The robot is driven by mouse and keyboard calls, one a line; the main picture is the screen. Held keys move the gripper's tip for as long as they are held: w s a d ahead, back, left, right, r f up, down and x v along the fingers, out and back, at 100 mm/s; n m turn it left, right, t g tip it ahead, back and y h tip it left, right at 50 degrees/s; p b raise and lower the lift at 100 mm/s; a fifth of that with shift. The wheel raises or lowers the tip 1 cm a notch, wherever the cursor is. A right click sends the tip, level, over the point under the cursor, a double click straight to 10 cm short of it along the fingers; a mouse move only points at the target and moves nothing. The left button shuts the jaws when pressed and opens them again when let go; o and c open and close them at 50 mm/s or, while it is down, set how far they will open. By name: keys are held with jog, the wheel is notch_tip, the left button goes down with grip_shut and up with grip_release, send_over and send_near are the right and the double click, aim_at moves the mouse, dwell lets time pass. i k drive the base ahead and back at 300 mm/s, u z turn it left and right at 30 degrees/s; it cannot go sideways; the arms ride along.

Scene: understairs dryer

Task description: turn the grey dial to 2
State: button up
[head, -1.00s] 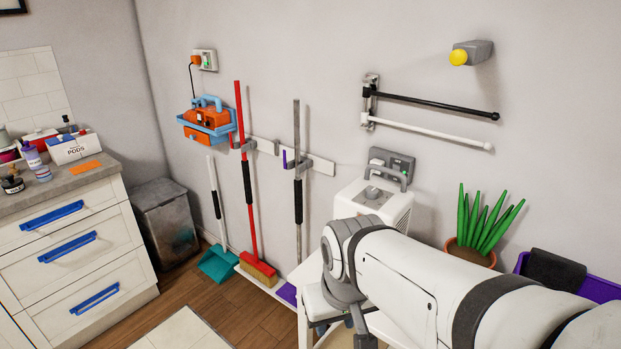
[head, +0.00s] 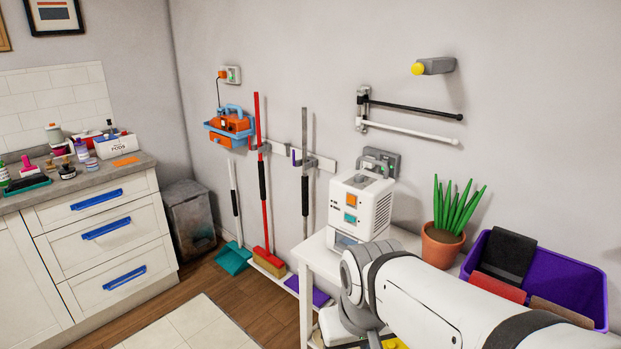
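A white boxy appliance (head: 372,212) stands on the white table, with an orange button (head: 351,200) and a teal button (head: 350,218) on its front. A grey round part (head: 361,181) shows on its top, under the grey handle. It may be the grey dial, but it is small and seen at a low angle, so I cannot read any numbers or its setting. My arm crosses the lower right in front of the table and hides the appliance's lower right part. My gripper is not visible; the arm's far end runs down to the bottom edge of the picture.
A potted plant (head: 441,247) and a purple bin (head: 587,288) stand right of the appliance. A black and white swing-arm rail (head: 410,110) juts from the wall above. A red broom (head: 259,170) and other cleaning tools hang to the left. The floor at lower left is open.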

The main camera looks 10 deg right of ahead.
aim_at(358, 177)
jog(key=z, duration=0.15)
jog(key=i, duration=0.9)
jog(key=u, duration=0.05)
